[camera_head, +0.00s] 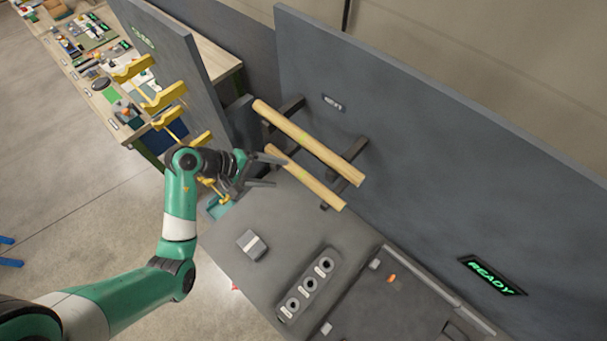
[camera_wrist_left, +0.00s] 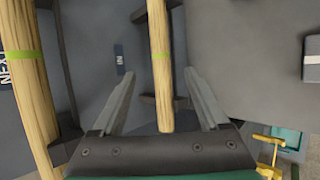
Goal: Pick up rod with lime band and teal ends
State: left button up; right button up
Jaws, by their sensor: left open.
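Two pale wooden rods lie on dark brackets at the grey panel: a thicker upper rod (camera_head: 310,144) and a thinner lower rod (camera_head: 315,185). In the left wrist view, the thicker rod (camera_wrist_left: 30,100) at the left and the thinner rod (camera_wrist_left: 159,40) in the middle each have a lime band. I see no teal on the ends in view; the visible end of the thinner rod looks plain wood. My left gripper (camera_head: 279,173) is open beside the thinner rod's near-left end. In the wrist view its fingers (camera_wrist_left: 161,74) stand either side of that rod, apart from it.
A grey bench top (camera_head: 270,215) holds a small grey block (camera_head: 252,244) and a holder with several round holes (camera_head: 310,284). Yellow hooks (camera_head: 165,97) stick out at the left panel. A green READY sign (camera_head: 491,275) is on the right panel.

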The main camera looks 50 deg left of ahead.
aim_at(299, 176)
pick_arm(q)
jog(key=x, duration=0.4)
jog(key=shift+w+f, duration=0.15)
jog(key=shift+w, duration=0.1)
jog(key=x, duration=0.5)
jog(key=shift+f, duration=0.2)
jog(key=shift+c, duration=0.3)
grip_shut()
